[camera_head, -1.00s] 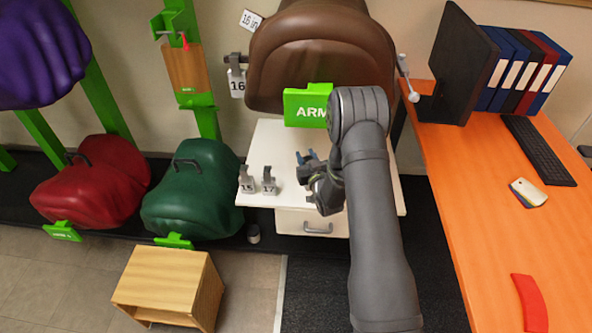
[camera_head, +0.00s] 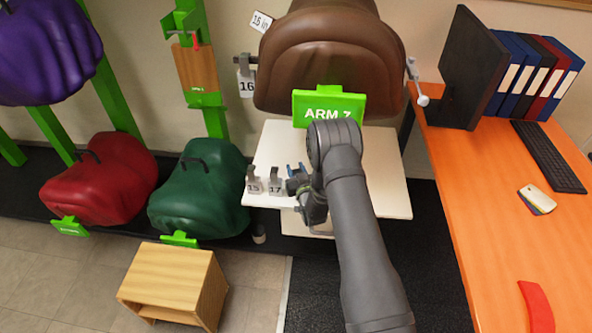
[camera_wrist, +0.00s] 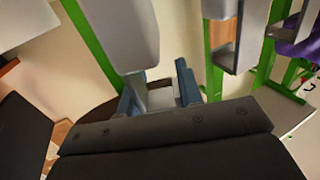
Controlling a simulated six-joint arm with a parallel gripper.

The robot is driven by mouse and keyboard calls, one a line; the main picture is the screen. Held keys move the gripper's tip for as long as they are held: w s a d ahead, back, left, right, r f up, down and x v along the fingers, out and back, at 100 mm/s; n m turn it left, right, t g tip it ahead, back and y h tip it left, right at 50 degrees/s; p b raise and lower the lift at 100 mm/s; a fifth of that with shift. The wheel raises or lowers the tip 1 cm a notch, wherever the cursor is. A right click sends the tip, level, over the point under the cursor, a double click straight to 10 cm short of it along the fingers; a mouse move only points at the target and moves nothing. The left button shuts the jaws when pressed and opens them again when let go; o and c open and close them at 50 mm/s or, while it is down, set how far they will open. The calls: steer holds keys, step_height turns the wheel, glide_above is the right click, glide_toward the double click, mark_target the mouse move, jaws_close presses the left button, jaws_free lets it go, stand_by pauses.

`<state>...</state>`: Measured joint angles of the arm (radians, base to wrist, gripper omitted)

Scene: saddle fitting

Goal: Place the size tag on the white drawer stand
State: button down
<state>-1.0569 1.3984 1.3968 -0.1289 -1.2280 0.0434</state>
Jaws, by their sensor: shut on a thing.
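The white drawer stand (camera_head: 385,188) stands under the brown saddle. Two size tags, marked 15 (camera_head: 253,186) and 17 (camera_head: 275,187), stand upright side by side at its left front corner. My gripper (camera_head: 297,172) is low over the stand's front part, just right of the 17 tag. In the wrist view its blue fingers (camera_wrist: 160,88) are shut on a small pale piece (camera_wrist: 163,98), seemingly a size tag. Its number is hidden, and I cannot tell whether it touches the stand. Another tag, marked 16 (camera_head: 246,86), hangs on a hook left of the brown saddle.
A green saddle (camera_head: 197,190) is to the left, above a wooden box (camera_head: 172,283). An orange desk (camera_head: 480,200) is to the right. The stand's right side is clear.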

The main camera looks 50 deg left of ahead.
steer(key=shift+f, duration=0.15)
steer(key=c, duration=1)
jaws_free()
steer(key=shift+r, duration=0.2)
steer(key=v, duration=1.2)
